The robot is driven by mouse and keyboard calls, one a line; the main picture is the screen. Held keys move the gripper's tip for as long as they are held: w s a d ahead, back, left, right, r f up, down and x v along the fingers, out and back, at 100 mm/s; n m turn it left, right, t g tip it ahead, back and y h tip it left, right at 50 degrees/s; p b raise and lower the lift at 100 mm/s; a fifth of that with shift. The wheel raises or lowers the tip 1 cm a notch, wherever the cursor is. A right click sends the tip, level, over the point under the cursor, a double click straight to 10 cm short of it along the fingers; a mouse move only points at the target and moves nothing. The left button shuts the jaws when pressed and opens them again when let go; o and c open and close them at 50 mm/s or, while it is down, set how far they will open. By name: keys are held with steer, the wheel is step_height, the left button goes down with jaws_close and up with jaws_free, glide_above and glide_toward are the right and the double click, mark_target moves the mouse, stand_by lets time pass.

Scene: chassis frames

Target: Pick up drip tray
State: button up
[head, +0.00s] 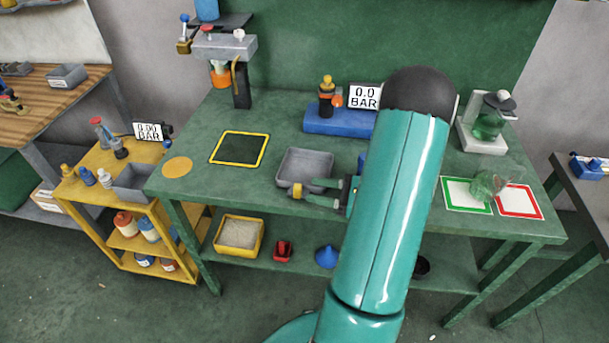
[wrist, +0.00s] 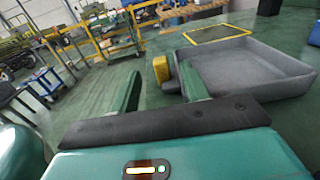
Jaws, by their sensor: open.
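The drip tray (head: 291,179) is a shallow grey square tray on the green bench top, with a small yellow tab (head: 297,189) on its front side. In the wrist view the tray (wrist: 245,66) fills the upper right, and its yellow tab (wrist: 161,69) shows between the fingers, closer to the right one. My gripper (head: 312,190) is open and empty just right of the tab, its fingers pointing left toward it. The wrist view also shows my gripper (wrist: 157,82) with fingers apart. Whether a finger touches the tray I cannot tell.
A yellow-framed dark square (head: 240,148) lies left of the tray. A blue block with a pressure display (head: 365,96) stands behind. Green and red frames (head: 467,195) and a clear vessel (head: 484,186) are at the right. A lower shelf holds a yellow bin (head: 239,235).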

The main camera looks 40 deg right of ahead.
mark_target(302, 186)
steer(key=x, duration=0.3)
steer(key=shift+w+a, duration=0.2)
steer(key=shift+w, duration=0.1)
steer(key=shift+c, duration=0.4)
jaws_close()
steer(key=shift+r, duration=0.1)
